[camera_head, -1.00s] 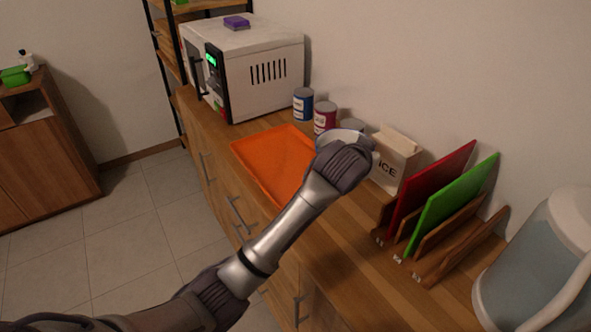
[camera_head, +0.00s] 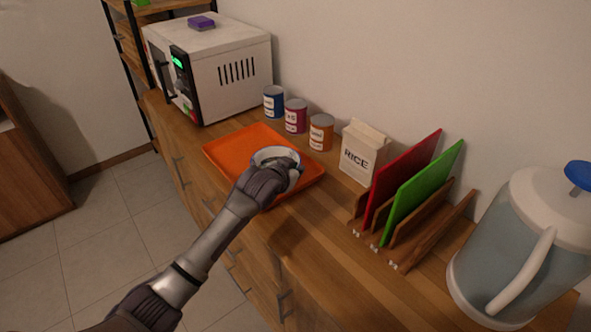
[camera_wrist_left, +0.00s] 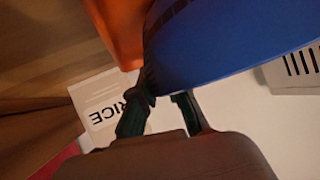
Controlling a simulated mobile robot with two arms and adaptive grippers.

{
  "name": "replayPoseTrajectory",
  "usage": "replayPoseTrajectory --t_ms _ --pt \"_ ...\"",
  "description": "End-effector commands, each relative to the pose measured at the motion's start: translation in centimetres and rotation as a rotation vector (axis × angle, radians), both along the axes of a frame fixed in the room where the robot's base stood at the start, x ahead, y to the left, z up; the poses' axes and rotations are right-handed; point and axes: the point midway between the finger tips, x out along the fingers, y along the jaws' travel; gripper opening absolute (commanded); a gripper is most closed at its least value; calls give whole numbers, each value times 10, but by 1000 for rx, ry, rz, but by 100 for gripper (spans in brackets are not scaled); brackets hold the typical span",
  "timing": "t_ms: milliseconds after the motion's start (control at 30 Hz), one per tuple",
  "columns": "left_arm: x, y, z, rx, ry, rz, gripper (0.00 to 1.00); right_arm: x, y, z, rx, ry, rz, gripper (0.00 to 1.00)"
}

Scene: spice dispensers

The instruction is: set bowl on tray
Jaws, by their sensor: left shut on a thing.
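The bowl (camera_head: 277,153) shows a white rim and pale inside in the head view. Its blue outside (camera_wrist_left: 225,40) fills the upper right of the left wrist view. My left gripper (camera_head: 279,165) is shut on the bowl's near side; its dark fingers (camera_wrist_left: 160,105) meet the bowl's edge in the wrist view. The orange tray (camera_head: 228,146) lies on the wooden counter, and the bowl is over its right part. Whether the bowl touches the tray is hidden by my gripper. My right gripper is not in view.
Behind the tray stand a blue can (camera_head: 273,101), a red can (camera_head: 295,116), an orange can (camera_head: 321,132) and a rice box (camera_head: 363,152). A white microwave (camera_head: 215,70) is at the back left. Red and green boards (camera_head: 422,192) and a pitcher (camera_head: 525,245) stand to the right.

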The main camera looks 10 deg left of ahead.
Motion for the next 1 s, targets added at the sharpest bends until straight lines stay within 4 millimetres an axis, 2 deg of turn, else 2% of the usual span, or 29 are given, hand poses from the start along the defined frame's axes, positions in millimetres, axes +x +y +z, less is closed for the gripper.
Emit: replayPoseTrajectory --t_ms 367,400,533,867,1000 --pt "1 -1 -3 -1 -6 -1 0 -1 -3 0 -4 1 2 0" --pt "0 -1 -6 0 -1 0 16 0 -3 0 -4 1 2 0" --pt "0 -1 -5 0 -1 0 37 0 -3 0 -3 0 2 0" --pt "0 0 -3 -1 -2 0 38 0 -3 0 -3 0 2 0" --pt "-11 2 3 0 -3 -2 38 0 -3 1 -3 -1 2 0"
